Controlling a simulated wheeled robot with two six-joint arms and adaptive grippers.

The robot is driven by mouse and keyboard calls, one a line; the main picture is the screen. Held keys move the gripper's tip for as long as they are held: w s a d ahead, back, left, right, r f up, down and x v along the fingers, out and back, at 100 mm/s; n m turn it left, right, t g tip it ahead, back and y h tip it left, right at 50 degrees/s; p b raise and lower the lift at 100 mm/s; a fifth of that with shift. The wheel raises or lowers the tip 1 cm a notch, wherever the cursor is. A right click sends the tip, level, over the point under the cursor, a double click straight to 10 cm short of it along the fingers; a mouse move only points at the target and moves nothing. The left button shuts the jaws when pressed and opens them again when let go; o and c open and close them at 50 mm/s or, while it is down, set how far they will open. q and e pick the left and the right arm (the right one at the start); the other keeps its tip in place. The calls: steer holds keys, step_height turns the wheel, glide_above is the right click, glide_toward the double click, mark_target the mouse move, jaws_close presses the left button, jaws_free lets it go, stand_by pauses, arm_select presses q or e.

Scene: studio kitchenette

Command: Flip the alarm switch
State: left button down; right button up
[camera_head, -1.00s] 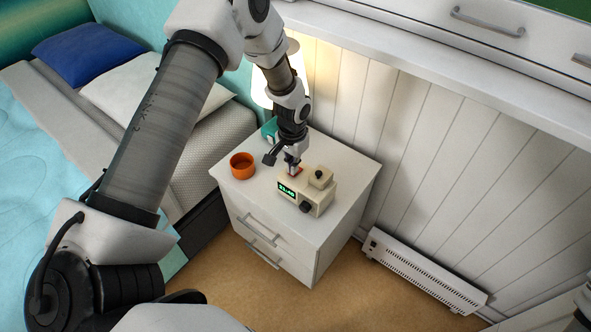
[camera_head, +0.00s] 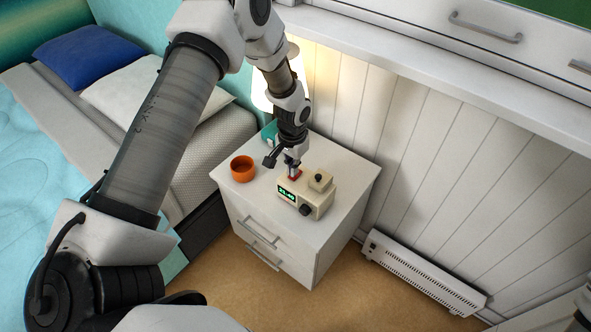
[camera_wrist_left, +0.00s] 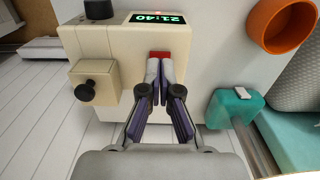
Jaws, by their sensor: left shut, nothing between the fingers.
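The cream alarm clock (camera_head: 318,200) stands on the white nightstand, with a green lit display and a dark dial on its front. A red switch (camera_head: 296,174) sits on its top, beside a raised cream block with a dark knob (camera_head: 319,178). My left gripper (camera_head: 292,167) is shut and empty, pointing down right at the red switch. In the left wrist view the closed fingertips (camera_wrist_left: 160,64) are at the edge of the red switch (camera_wrist_left: 158,55) and partly cover it. I cannot tell whether they touch it. My right gripper is not in view.
An orange cup (camera_head: 242,168) stands left of the clock on the nightstand (camera_head: 345,195). A teal object (camera_wrist_left: 237,106) and a lit lamp (camera_head: 265,92) are behind my left gripper. The panelled wall is close behind; the nightstand's right front is clear.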

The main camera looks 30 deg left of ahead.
arm_select(q)
step_height(320, 180, up, 6)
steer(key=p, duration=0.4)
steer(key=shift+f, duration=0.15)
steer(key=shift+s, duration=0.1)
steer(key=shift+f, duration=0.1)
